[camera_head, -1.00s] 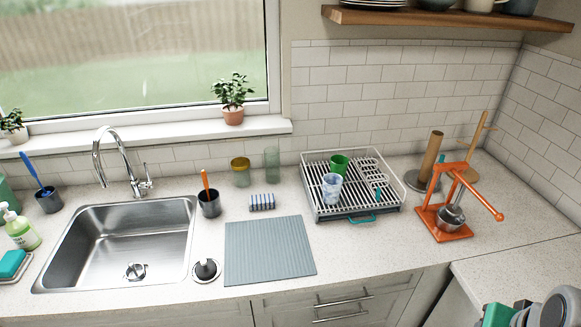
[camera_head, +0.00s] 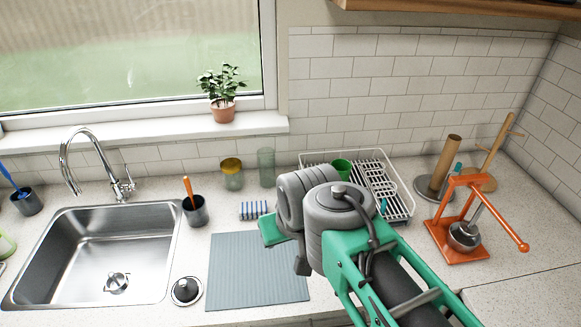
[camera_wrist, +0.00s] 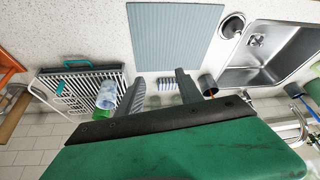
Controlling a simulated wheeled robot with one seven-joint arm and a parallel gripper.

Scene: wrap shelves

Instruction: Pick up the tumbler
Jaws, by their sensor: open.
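Two cups stand in the white dish rack (camera_head: 402,205): a green cup (camera_head: 341,167) and a blue-and-white patterned tumbler (camera_wrist: 107,94). My arm hides the patterned tumbler in the head view. In the wrist view it stands in front of the green cup (camera_wrist: 103,114), just left of my left finger. A tall clear greenish glass (camera_head: 266,167) stands on the counter by the wall; I cannot tell which of these vessels the task means. My gripper (camera_wrist: 160,75) is open and empty, its two fingers apart above the counter, with the striped sponge (camera_wrist: 166,84) visible between them.
A yellow-lidded jar (camera_head: 231,174) stands beside the clear glass. A dark cup (camera_head: 195,210) with an orange-handled tool is left of the sponge. A grey mat (camera_head: 245,275) lies in front. An orange press (camera_head: 455,225) and wooden stand are right of the rack. The sink (camera_head: 95,255) is left.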

